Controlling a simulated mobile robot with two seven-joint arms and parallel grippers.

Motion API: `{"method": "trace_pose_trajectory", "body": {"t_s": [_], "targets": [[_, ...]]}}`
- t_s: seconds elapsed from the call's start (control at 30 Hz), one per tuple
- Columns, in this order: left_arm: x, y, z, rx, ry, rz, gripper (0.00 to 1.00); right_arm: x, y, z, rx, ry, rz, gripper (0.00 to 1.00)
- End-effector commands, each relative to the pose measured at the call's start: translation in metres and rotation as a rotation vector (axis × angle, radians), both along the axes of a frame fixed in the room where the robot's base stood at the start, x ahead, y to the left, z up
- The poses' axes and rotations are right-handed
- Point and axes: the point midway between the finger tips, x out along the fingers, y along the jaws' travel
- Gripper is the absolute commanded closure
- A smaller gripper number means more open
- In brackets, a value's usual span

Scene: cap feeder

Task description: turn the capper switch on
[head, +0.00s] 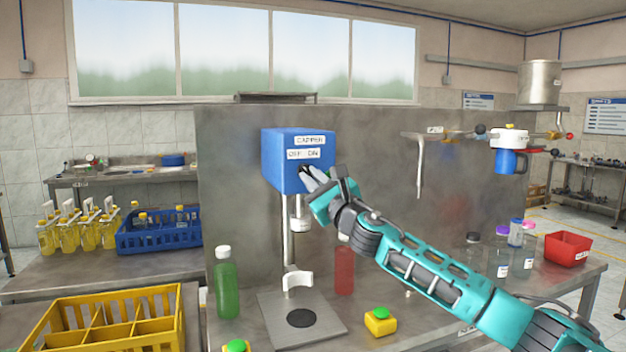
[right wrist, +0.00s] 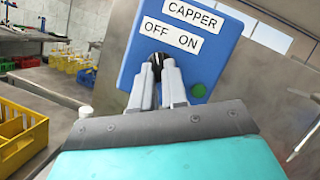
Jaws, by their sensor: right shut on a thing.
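The blue capper box (head: 283,165) stands on a post at the middle of the bench, with labels CAPPER, OFF and ON. It fills the upper middle of the right wrist view (right wrist: 222,60). The dark switch knob (right wrist: 157,58) sits on its front face, just under the OFF label. My right gripper (head: 309,174) reaches in from the right and is shut on the knob; its fingers (right wrist: 159,72) hide most of it. Which way the knob points, I cannot tell. A green round spot (right wrist: 198,90) shows on the box to the right of the fingers. My left gripper is not in view.
Below the box are a capper base plate (head: 325,325), a green bottle (head: 226,288) and a red bottle (head: 344,272). A yellow button box (head: 380,322) stands at the front. A yellow crate (head: 75,318) is at left, a red bin (head: 568,249) at right.

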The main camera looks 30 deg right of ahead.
Motion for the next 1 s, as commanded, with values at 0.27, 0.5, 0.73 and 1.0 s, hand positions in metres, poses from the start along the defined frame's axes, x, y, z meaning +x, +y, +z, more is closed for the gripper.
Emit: {"method": "trace_pose_trajectory", "body": {"t_s": [0.27,0.5,0.73,1.0], "targets": [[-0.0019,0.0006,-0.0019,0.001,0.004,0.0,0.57,0.0,0.0,0.0016,0.029,-0.011,-0.001,1.0],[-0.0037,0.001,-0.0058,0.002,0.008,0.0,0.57,0.0003,0.0021,0.0008,0.151,-0.041,0.0,1.0],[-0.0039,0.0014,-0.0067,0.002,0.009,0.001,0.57,0.001,0.0046,0.0013,0.351,-0.089,0.001,1.0],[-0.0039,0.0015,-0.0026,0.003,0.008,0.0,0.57,0.0016,0.0071,0.0025,0.6,-0.149,0.001,1.0]]}}
